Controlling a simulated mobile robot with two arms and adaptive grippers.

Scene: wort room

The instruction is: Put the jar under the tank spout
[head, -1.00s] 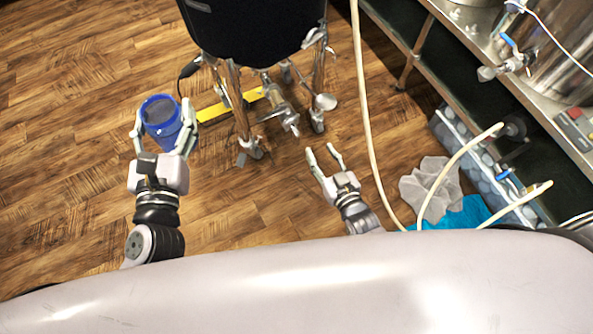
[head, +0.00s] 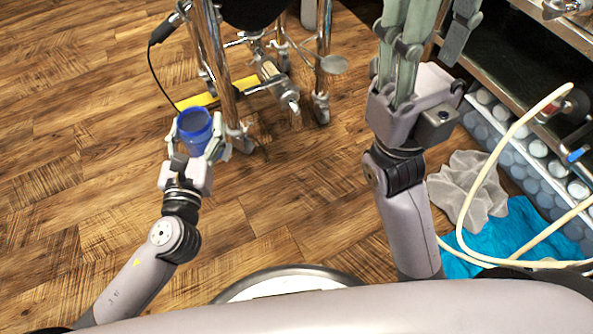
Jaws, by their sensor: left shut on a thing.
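The blue jar (head: 196,138) is upright and open at the top, with a dark inside. My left gripper (head: 197,135) is shut on the jar, with a finger on each side of it. The black tank (head: 255,12) stands on metal legs at the top of the view, mostly cut off. Its metal spout (head: 290,103) points down and toward me between the legs. The jar is left of the spout and apart from it, just outside the near left leg. My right gripper (head: 428,25) is raised close to the camera, open and empty, its fingertips partly cut off by the top edge.
A yellow bar (head: 196,101) and a black cable lie by the tank legs. At right are a shelf rack (head: 555,28), a pale hose (head: 480,185), a grey cloth (head: 465,185) and a blue cloth (head: 515,240). The wooden floor at left is clear.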

